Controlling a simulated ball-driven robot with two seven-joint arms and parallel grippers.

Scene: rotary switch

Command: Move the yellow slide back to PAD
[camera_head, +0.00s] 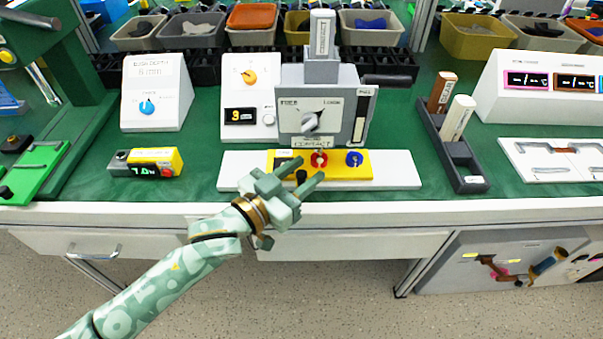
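The yellow slide (335,165) lies across a long white base (398,170) at the table's front. It carries a red round part (319,159) and a blue round part (354,158). A black knob (301,176) shows at its front left. My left gripper (306,169) reaches over the slide's left part. Its two fingers are apart, with the black knob showing between them; I cannot tell whether they touch it. No readable PAD label shows. My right gripper is not in view.
A grey machine (326,105) with a dial and a label reading CONTACT stands right behind the slide. A yellow-and-grey device (146,162) lies left and a dark tray (450,145) with two cylinders stands right. Bins line the back. The green table is clear between these.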

